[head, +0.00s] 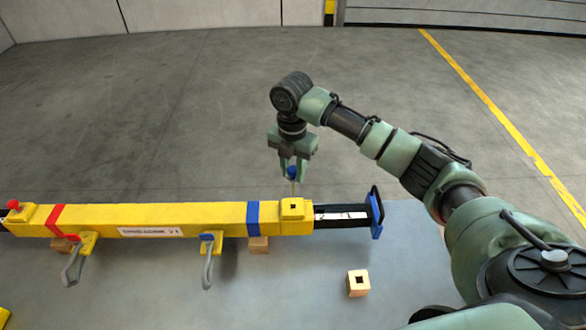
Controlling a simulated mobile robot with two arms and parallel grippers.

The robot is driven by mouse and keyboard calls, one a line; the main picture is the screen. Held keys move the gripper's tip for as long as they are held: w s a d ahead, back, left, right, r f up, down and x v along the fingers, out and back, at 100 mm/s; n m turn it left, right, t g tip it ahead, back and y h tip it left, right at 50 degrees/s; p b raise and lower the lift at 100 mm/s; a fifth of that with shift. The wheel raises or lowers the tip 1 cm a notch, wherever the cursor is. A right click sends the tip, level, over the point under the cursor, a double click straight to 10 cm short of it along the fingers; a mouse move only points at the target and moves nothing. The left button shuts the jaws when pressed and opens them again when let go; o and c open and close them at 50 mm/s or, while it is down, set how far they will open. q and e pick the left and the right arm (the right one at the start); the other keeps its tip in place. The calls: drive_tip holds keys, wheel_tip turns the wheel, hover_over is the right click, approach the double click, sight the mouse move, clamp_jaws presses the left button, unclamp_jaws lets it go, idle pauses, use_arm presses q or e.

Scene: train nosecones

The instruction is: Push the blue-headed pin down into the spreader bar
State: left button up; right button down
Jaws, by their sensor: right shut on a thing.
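The yellow spreader bar (180,219) lies across the grey-blue surface, with a red band at left and a blue band at right. Near its right end a raised yellow block (297,209) has a small dark square hole in its top. My right gripper (292,172) points down behind and above this block, shut on the blue-headed pin (292,172). The pin's pale shank hangs below the blue head, close to the block. I cannot tell whether its tip touches the block. My left gripper is not in view.
A red-headed pin (14,205) stands in the bar's left end. A wooden block with a dark square hole (358,283) sits in front at right. Wooden supports (259,244) lie under the bar, and two grey hooks (208,270) hang at its front.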

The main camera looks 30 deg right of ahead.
sight(293, 195)
drive_tip(key=shift+f+b, duration=0.4)
drive_tip(key=shift+f, duration=2.05)
drive_tip(key=shift+f+b, duration=1.4)
drive_tip(key=shift+f, duration=2.2)
drive_tip(key=c, duration=1)
unclamp_jaws()
drive_tip(key=shift+c, duration=0.2)
